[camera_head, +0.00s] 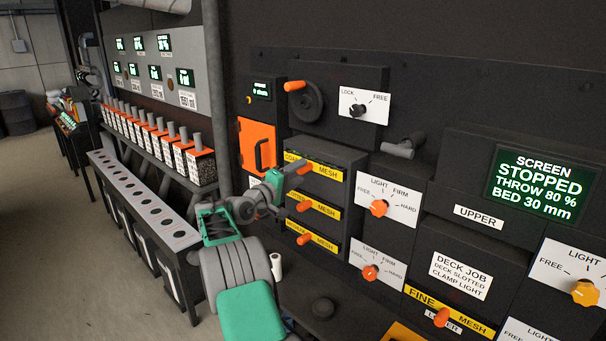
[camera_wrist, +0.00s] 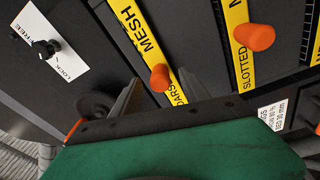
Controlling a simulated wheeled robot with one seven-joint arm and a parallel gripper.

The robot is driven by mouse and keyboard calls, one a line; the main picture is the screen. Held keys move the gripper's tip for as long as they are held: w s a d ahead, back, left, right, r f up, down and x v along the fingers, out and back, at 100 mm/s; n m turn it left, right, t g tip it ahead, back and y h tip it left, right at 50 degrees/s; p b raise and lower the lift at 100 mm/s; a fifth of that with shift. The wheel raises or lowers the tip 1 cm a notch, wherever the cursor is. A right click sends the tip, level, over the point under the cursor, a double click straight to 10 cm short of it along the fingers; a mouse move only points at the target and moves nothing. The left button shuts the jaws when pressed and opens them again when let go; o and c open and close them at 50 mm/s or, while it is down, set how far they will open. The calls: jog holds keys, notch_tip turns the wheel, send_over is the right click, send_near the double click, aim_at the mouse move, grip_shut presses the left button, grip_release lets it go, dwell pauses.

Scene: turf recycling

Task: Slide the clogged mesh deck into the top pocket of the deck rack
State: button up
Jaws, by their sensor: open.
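The deck rack (camera_head: 325,155) is a dark cabinet right of the head view's middle. Several yellow-labelled fronts with orange knobs are stacked in it. The top front (camera_head: 324,172) reads as coarse mesh; its orange knob (camera_wrist: 160,78) shows in the wrist view. My gripper (camera_head: 291,178) is at this top knob. Its fingers (camera_wrist: 162,92) are open on either side of the knob, and I cannot tell whether they touch it. A fine mesh front (camera_head: 450,312) with an orange knob is at the lower right, in the screen machine. I cannot tell which deck is clogged.
Clamp dials (camera_head: 379,208) marked free, light, firm and hard sit right of the rack. A lock/free dial (camera_head: 358,110) and handwheel (camera_head: 308,101) are above. The screen display (camera_head: 541,187) reads stopped. A sample bench (camera_head: 150,218) stands left, with clear floor beyond it.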

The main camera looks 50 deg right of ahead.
jog(key=a+b, duration=0.1)
jog(key=a, duration=0.4)
